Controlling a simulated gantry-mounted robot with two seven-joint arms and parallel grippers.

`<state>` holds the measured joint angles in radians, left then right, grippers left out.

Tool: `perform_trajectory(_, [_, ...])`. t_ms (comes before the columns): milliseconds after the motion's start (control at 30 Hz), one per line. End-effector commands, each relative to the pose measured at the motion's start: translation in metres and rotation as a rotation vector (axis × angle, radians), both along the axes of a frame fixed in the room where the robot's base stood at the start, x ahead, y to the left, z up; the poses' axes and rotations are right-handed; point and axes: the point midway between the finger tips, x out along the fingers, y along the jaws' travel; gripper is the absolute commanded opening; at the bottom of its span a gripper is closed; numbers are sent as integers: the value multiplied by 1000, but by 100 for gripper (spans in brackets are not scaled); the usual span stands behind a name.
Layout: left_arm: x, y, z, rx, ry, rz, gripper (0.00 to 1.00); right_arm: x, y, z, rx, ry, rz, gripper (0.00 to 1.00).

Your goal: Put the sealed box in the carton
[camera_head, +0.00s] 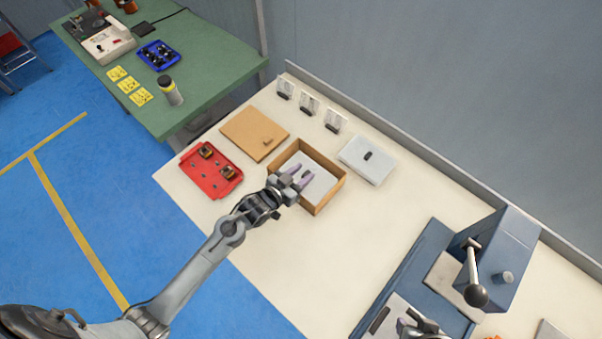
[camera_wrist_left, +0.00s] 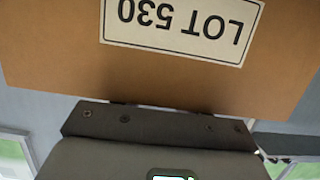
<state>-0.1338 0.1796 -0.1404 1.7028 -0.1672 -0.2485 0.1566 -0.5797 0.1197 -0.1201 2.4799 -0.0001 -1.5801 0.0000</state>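The open brown carton (camera_head: 331,196) stands on the cream bench, with a flat pale grey surface (camera_head: 318,186) inside; I cannot tell whether this is a box or the carton's lining. A closed pale grey box (camera_head: 360,168) with a small dark piece on top lies right of the carton, outside it. Which one is the sealed box is unclear. My left gripper (camera_head: 299,177) is over the carton, its purple fingers apart. The left wrist view shows a brown cardboard wall (camera_wrist_left: 60,60) with an upside-down "LOT 530" label, fingers hidden. My right gripper (camera_head: 424,328) is cut off at the bottom edge.
A red tray (camera_head: 194,181) with copper-coloured coils lies left of the carton. A brown board (camera_head: 245,131) lies behind it. Several small clear stands (camera_head: 309,103) line the back. The blue winder (camera_head: 500,252) stands right. The bench front between carton and winder is clear.

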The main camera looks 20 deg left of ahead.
Motion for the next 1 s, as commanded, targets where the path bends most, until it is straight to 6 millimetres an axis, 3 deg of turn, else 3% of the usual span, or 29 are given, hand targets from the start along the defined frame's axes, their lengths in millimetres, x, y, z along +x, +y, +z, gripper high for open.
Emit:
perform_trajectory(267, [0,0,1,0,0,0,41,0,0,0,0,0,0,43])
perform_trajectory(433, [0,0,15,-1,-3,0,41,0,0,4,0,0,1,43])
perform_trajectory(1000, [-91,27,41,1,2,0,41,0,0,14,-1,0,1,43])
